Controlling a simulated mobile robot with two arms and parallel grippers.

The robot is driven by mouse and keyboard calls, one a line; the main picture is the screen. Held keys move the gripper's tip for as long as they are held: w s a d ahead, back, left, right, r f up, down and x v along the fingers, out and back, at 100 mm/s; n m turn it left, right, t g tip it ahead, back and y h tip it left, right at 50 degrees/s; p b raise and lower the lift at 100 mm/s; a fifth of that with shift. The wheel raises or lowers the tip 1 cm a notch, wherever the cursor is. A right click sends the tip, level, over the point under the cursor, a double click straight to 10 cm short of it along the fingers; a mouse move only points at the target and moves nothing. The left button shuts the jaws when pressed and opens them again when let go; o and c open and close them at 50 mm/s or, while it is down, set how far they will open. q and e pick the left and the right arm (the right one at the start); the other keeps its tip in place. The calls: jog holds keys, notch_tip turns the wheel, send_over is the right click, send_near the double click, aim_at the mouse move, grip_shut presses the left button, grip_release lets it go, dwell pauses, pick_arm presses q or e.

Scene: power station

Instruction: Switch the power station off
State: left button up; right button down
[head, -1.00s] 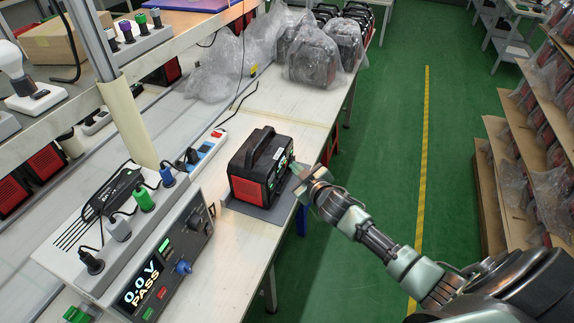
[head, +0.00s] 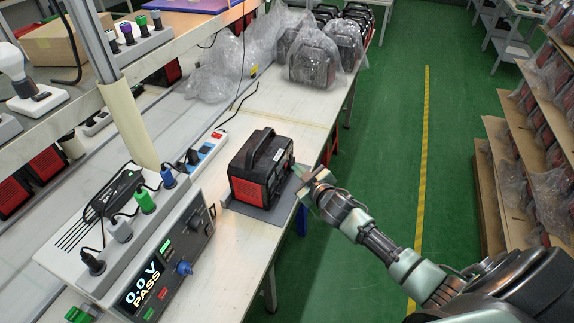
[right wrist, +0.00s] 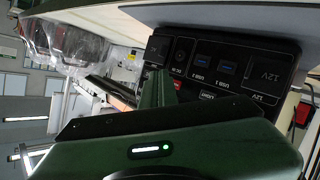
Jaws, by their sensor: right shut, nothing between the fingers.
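The power station (head: 258,180) is a black and red box with a top handle. It stands on a grey mat (head: 270,212) near the bench's right edge, its front panel facing right. My right gripper (head: 300,173) is shut and empty, just in front of that panel, seemingly a small gap away. In the right wrist view the panel (right wrist: 213,62) shows USB and 12V sockets behind the closed fingers (right wrist: 158,90). The fingers and gripper body hide its lower part, and I cannot make out the power switch. No lit display shows clearly on the panel now. My left gripper is out of view.
A tester (head: 187,240) reading "0.0 V PASS" stands at the front left, with plugs and a power strip (head: 206,150) beside it. Plastic-wrapped units (head: 313,62) stand farther back on the bench. The green floor aisle (head: 395,130) is clear; shelves line the right.

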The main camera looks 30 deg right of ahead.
jog(key=shift+s+d, duration=0.1)
jog(key=shift+s, duration=0.05)
jog(key=shift+s+d+p, duration=0.55)
jog(key=shift+s+d, duration=0.4)
jog(key=shift+s, duration=0.2)
jog(key=shift+s+d+p, duration=0.5)
jog(key=shift+s+d, duration=0.45)
jog(key=shift+s, duration=0.2)
jog(key=shift+f, duration=0.1)
jog(key=s+a+f+m+g, duration=0.1)
jog(key=s+f+g, duration=0.1)
jog(key=s+f, duration=0.65)
jog(key=s+a+f+g, duration=0.25)
jog(key=s+f, duration=0.25)
jog(key=f, duration=0.6)
jog(key=s+a+f+m+g, duration=0.1)
jog(key=s+f+g, duration=0.2)
jog(key=s+f, duration=0.5)
jog(key=s+a+f+g, duration=0.2)
jog(key=s+a+f, duration=0.1)
jog(key=s, duration=0.6)
jog(key=s+a+f+g, duration=0.2)
jog(key=s+a+f, duration=0.2)
jog(key=s, duration=0.5)
jog(key=s+a+f+g, duration=0.2)
jog(key=s+a+f, duration=0.2)
jog(key=s+f, duration=0.3)
jog(key=s, duration=0.3)
jog(key=shift+y, duration=0.4)
